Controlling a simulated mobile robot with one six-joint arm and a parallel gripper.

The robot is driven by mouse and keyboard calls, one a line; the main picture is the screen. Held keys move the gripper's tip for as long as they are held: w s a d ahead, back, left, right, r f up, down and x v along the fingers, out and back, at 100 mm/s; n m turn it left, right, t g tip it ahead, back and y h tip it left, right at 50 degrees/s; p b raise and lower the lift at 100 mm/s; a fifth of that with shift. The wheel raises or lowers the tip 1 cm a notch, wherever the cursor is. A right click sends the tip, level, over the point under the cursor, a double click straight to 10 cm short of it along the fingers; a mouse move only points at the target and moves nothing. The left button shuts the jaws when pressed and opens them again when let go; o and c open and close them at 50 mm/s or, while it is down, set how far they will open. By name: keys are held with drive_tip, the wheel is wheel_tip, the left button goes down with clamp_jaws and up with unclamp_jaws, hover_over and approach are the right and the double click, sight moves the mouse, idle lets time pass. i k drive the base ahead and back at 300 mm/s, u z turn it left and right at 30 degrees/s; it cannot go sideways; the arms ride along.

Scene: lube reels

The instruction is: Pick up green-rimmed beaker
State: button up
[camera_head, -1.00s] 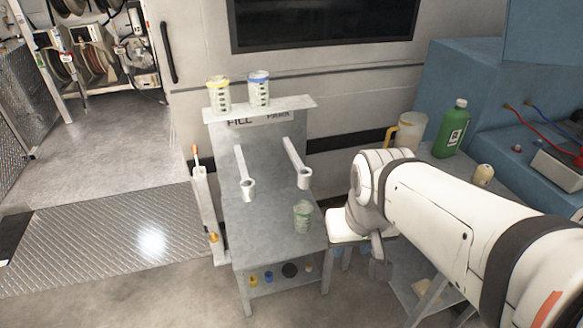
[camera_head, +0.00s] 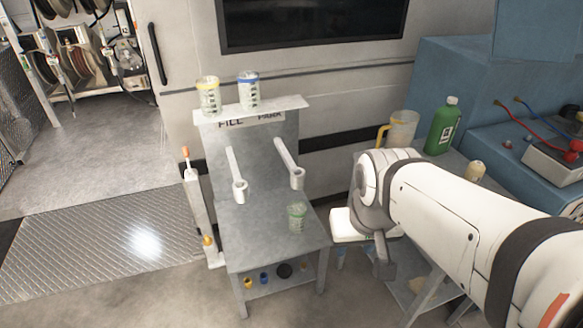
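The green-rimmed beaker (camera_head: 297,217) stands upright on the grey bench (camera_head: 262,245), near its right side. It is clear with dark markings. My gripper (camera_head: 382,268) hangs to the right of the bench, apart from the beaker, at the end of my white arm. Its fingers are small and partly hidden by the wrist, so I cannot tell whether they are open or shut. No object shows in it.
A yellow-rimmed beaker (camera_head: 209,96) and a blue-rimmed beaker (camera_head: 248,91) stand on the upper shelf (camera_head: 290,104). Two pale spouts (camera_head: 239,190) (camera_head: 296,178) jut out over the bench. A green bottle (camera_head: 442,128) and a jug (camera_head: 402,128) stand at right.

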sight(297, 210)
drive_tip(key=z, duration=2.5)
drive_tip(key=k, duration=1.85)
drive_tip(key=u, duration=1.75)
drive_tip(key=i, duration=1.65)
drive_tip(key=u, duration=0.1)
